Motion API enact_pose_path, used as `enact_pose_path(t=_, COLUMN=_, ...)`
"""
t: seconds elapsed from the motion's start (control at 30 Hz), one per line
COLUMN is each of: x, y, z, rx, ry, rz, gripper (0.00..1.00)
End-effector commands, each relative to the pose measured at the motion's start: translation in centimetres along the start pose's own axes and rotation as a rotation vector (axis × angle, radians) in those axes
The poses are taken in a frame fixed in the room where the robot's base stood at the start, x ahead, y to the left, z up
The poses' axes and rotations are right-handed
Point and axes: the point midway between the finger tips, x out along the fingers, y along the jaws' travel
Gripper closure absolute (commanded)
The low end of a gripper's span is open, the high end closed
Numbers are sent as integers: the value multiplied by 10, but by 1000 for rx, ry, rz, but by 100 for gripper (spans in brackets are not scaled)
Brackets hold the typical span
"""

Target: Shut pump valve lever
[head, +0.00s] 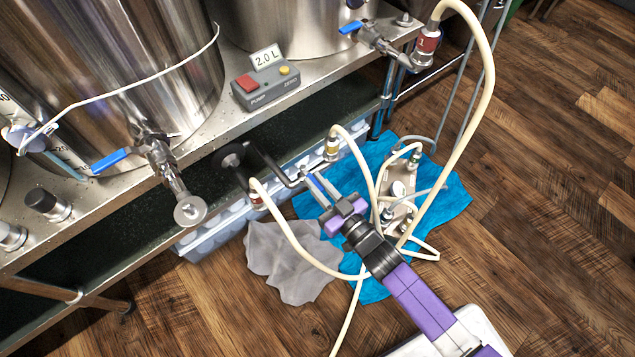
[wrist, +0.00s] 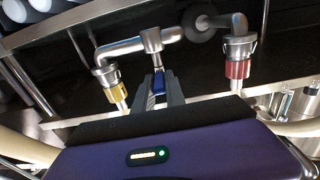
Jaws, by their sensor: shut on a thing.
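The pump valve's blue lever (wrist: 159,84) sits between my gripper's two fingers in the wrist view, just below a metal pipe tee (wrist: 152,42). My gripper (wrist: 160,92) is shut on this lever. In the head view my gripper (head: 319,188) reaches up and left to the pipework under the shelf edge, and a little blue of the lever (head: 313,182) shows by the fingers. A yellow-banded fitting (wrist: 108,75) is left of the lever in the wrist view, and a red-banded fitting (wrist: 238,60) is to the right. The fingers partly hide the lever.
Two steel kettles (head: 140,65) stand on the metal shelf with blue-handled valves (head: 112,160). A pump control box (head: 265,85) reads 2.0 L. Cream hoses (head: 300,245) loop around my arm. A blue cloth (head: 440,195) and a grey cloth (head: 285,262) lie on the wooden floor.

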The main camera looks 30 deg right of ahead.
Motion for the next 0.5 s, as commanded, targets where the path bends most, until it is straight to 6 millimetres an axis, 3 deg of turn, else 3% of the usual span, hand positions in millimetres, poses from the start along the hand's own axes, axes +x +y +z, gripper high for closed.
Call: enact_pose_path(t=0.5, x=-1, y=0, z=1, rx=-2, ry=-1, rz=-38, gripper=100)
